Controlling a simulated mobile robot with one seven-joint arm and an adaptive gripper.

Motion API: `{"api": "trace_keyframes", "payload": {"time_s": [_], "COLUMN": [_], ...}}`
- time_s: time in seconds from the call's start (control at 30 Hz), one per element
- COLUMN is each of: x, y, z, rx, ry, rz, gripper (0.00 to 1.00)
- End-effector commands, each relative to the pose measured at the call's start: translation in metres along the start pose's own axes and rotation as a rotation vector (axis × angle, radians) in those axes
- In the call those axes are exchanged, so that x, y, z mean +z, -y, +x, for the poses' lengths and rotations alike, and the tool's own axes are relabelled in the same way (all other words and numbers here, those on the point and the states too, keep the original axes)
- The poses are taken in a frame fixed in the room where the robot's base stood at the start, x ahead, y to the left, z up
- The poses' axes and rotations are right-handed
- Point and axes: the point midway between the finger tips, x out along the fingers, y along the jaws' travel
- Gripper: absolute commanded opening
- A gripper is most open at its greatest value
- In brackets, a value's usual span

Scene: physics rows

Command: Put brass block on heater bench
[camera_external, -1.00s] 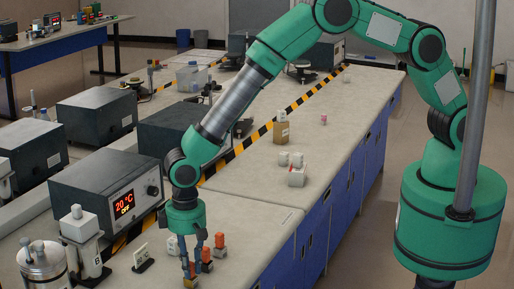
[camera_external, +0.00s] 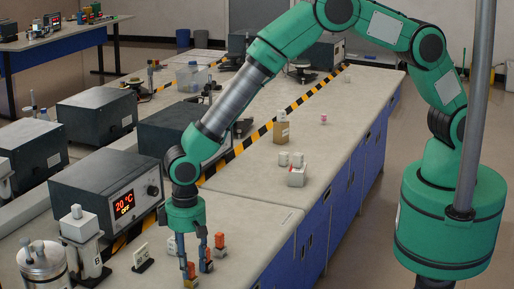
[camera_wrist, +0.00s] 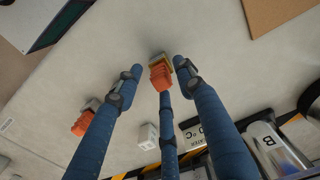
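The brass block (camera_wrist: 160,61) shows in the wrist view as a small brass-coloured piece with an orange top, close to my fingertips. In the external view the brass-coloured piece (camera_external: 190,282) is low at the front, partly hidden by a finger. My three-fingered gripper (camera_wrist: 163,78) points down with blue fingers spread around the block; I see no firm contact. In the external view my gripper (camera_external: 196,265) is just above the bench. A dark heater-like box (camera_external: 100,188) reading 20 °C OFF stands at left; I cannot tell whether it is the heater bench.
Another orange-topped block (camera_wrist: 84,123) and a white block (camera_wrist: 148,138) stand near my fingers. A small sign (camera_external: 143,258) and a canister labelled B (camera_external: 84,240) are to the left.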

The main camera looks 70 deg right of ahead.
Motion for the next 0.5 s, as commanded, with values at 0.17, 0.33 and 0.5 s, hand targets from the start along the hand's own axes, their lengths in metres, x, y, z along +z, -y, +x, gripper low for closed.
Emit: {"api": "trace_keyframes", "payload": {"time_s": [0.17, 0.33, 0.5], "x": [0.0, 0.0, 0.0], "y": [0.0, 0.0, 0.0], "z": [-0.021, -0.048, -0.077], "rx": [0.0, -0.001, -0.001], "ry": [-0.001, -0.001, -0.001], "rz": [0.0, 0.0, 0.0], "gripper": [0.38, 0.38, 0.38]}}
